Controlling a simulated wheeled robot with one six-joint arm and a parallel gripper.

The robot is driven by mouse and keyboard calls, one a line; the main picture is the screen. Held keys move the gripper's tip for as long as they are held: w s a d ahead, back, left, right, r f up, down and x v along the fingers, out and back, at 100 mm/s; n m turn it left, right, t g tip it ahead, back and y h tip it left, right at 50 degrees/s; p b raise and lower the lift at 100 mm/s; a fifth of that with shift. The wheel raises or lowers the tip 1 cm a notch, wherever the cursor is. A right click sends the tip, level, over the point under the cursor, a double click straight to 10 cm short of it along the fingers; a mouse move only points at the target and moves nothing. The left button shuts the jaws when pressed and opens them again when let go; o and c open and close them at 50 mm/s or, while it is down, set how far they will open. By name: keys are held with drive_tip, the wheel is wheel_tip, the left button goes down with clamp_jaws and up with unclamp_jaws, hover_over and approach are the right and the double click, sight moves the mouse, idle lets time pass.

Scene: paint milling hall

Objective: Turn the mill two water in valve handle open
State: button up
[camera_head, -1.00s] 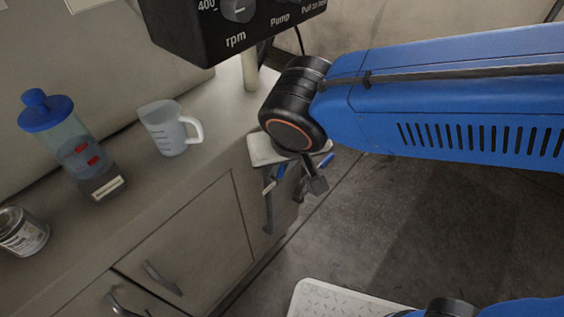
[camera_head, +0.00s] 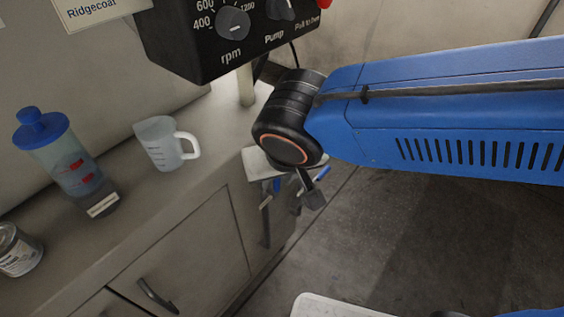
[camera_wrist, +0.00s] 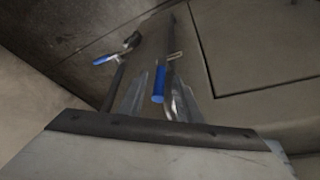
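Two blue valve handles show on thin pipes at the end of the cabinet, below the counter. In the wrist view the nearer blue handle (camera_wrist: 158,85) lies between the fingertips of my gripper (camera_wrist: 155,98), with a gap around it. The other blue handle (camera_wrist: 103,60) is farther off to the left. In the head view the handles show at the left (camera_head: 277,185) and right (camera_head: 322,172) under my wrist. My gripper is open and points down towards them; my wrist partly hides it in the head view. No valve label is readable, so I cannot tell which handle is mill two water in.
On the counter (camera_head: 215,150) stand a measuring jug (camera_head: 158,145), a blue-lidded container (camera_head: 66,160) and a tin can (camera_head: 17,250).

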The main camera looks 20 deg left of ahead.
drive_tip(key=v, duration=1.6)
drive_tip(key=shift+r, duration=0.2)
drive_tip(key=shift+d, duration=0.2)
drive_tip(key=w+d+f+m+h, duration=0.1)
drive_tip(key=w+d+f+m, duration=0.3)
drive_tip(key=d, duration=0.6)
drive_tip(key=w+d+f+n, duration=0.1)
drive_tip(key=w+d+f, duration=0.1)
drive_tip(key=w+d, duration=0.6)
drive_tip(key=s+d+f+m, duration=0.1)
drive_tip(key=d+f, duration=0.2)
drive_tip(key=d, duration=0.3)
drive_tip(key=s+d+f+m+h, duration=0.1)
drive_tip(key=s+d+f, duration=0.1)
drive_tip(key=d, duration=0.5)
drive_tip(key=s+d+f+m, duration=0.1)
drive_tip(key=d+f, duration=0.3)
drive_tip(key=d, duration=0.3)
drive_tip(key=shift+s+f+m+t+h, duration=0.25)
drive_tip(key=shift+s+m+t+h, duration=0.05)
drive_tip(key=shift+s+m+t, duration=0.1)
